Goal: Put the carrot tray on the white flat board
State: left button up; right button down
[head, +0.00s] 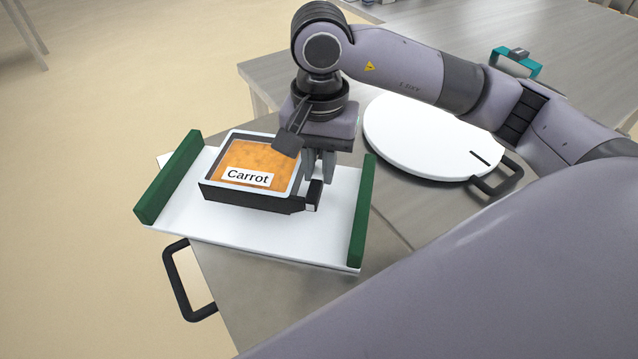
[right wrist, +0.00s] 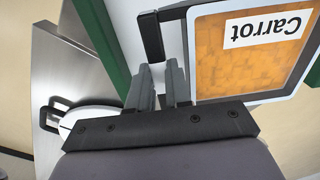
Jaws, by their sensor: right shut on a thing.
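The carrot tray (head: 240,196) is a black tray with orange content and a label reading "Carrot". It is over the middle of the white flat board (head: 310,238), between the board's two green side rails. It looks level; I cannot tell whether it touches the board or is just above it. My right gripper (head: 320,172) is at the tray's right side, shut on its black handle part. In the right wrist view the fingers (right wrist: 163,85) are beside the tray (right wrist: 255,52), with the exact contact partly hidden. My left gripper is not in view.
Green rails (head: 172,178) (head: 361,212) stand along the board's left and right edges. A round white lid-like disc (head: 420,135) with a black handle lies on the metal table at the right. Another black handle (head: 178,285) sticks out at the table's front left. A teal object (head: 516,63) stands farther back.

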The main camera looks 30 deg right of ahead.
jog(key=shift+f, duration=2.35)
jog(key=shift+f, duration=0.1)
jog(key=c, duration=1.1)
grip_release()
jog(key=shift+o, duration=0.2)
notch_tip(320, 180, up, 12)
jog(key=shift+r, duration=0.1)
